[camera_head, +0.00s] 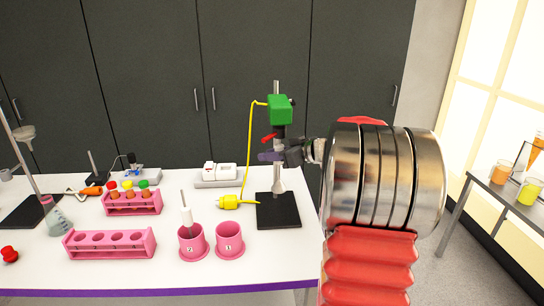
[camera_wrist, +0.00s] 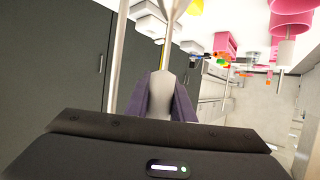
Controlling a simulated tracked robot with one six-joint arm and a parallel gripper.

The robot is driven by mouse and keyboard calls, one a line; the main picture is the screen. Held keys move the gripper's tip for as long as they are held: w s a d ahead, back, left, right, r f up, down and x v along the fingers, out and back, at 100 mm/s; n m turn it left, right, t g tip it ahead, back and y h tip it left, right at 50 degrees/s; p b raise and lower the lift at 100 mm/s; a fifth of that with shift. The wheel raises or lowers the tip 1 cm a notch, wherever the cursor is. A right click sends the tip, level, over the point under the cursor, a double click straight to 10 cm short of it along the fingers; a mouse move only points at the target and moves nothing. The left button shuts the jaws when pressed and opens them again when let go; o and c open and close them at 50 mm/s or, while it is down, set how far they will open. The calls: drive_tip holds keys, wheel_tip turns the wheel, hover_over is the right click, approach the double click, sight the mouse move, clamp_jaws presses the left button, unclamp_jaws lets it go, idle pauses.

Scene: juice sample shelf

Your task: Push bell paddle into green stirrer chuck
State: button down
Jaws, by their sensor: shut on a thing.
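The green stirrer (camera_head: 280,109) hangs on an upright rod over a black base plate (camera_head: 278,211). My gripper (camera_head: 270,156) is just below the housing, with purple fingertips. It is shut on a pale grey piece that I take for the bell paddle (camera_head: 277,187), whose flared end hangs below the fingers, above the base plate. In the wrist view the grey paddle (camera_wrist: 163,93) lies between the two purple fingers. I cannot tell whether its upper end touches the chuck.
A yellow plug (camera_head: 229,202) with a cable lies left of the base. Pink holders (camera_head: 193,247) (camera_head: 229,244) stand front left; one holds a white-handled rod (camera_head: 186,214). Pink racks (camera_head: 110,244) (camera_head: 132,206) and a flask (camera_head: 55,217) are farther left. A white device (camera_head: 219,175) stands behind.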

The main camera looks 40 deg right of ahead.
drive_tip(key=c, duration=1.5)
unclamp_jaws()
drive_tip(key=shift+o, duration=0.2)
drive_tip(key=shift+s, duration=0.1)
drive_tip(key=v, duration=1.3)
drive_tip(key=shift+s, duration=0.25)
drive_tip(key=shift+r, duration=0.1)
